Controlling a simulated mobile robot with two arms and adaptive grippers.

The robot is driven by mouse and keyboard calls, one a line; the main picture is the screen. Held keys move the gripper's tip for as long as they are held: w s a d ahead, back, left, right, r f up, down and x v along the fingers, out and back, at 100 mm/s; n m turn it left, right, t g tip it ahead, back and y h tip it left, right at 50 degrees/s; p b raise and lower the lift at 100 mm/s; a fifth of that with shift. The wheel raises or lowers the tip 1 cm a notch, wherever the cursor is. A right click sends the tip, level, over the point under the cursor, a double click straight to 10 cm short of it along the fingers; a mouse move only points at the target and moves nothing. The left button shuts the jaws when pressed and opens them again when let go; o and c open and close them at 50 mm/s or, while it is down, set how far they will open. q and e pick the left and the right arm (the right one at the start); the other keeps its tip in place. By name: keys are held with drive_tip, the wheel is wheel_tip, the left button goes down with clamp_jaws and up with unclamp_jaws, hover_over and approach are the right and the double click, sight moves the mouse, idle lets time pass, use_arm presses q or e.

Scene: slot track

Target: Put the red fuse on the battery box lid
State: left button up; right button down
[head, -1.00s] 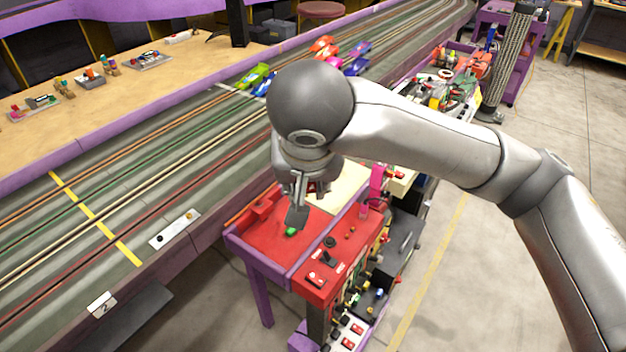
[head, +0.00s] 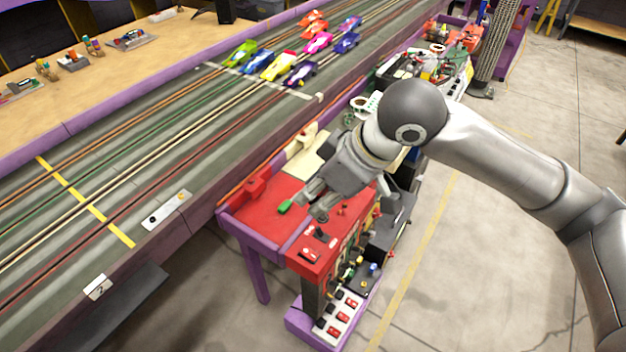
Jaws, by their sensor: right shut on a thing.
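My right gripper (head: 309,202) is low over the red bench top (head: 262,212), its fingers pointing down and to the left. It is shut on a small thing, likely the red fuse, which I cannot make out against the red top. A small green piece (head: 286,207) lies on the red top close to the fingertips. I cannot single out the battery box lid with certainty. The red front panel (head: 320,252) carries switches and knobs. My left gripper is not in view.
The slot track (head: 120,195) runs along the left, with several toy cars (head: 279,66) at the back. A red block (head: 256,184) and a cream sheet (head: 308,158) are on the bench. A white switch strip (head: 340,315) is below the panel. Open floor lies to the right.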

drive_tip(key=f+n+g, duration=0.1)
drive_tip(key=n, duration=0.1)
drive_tip(key=d+f+n+g, duration=0.1)
drive_tip(key=s+f+n+y, duration=0.1)
drive_tip(key=n, duration=0.1)
drive_tip(key=shift+d+f+n+g, duration=0.1)
drive_tip(key=shift+d+n+g, duration=0.2)
drive_tip(key=shift+g, duration=0.1)
drive_tip(key=d+f+m+t+h, duration=0.2)
drive_tip(key=d+m+t+h, duration=0.3)
drive_tip(key=d+m, duration=0.9)
drive_tip(key=shift+w+m+t+h, duration=0.3)
drive_tip(key=shift+w+m+h, duration=0.2)
drive_tip(key=shift+m, duration=1.1)
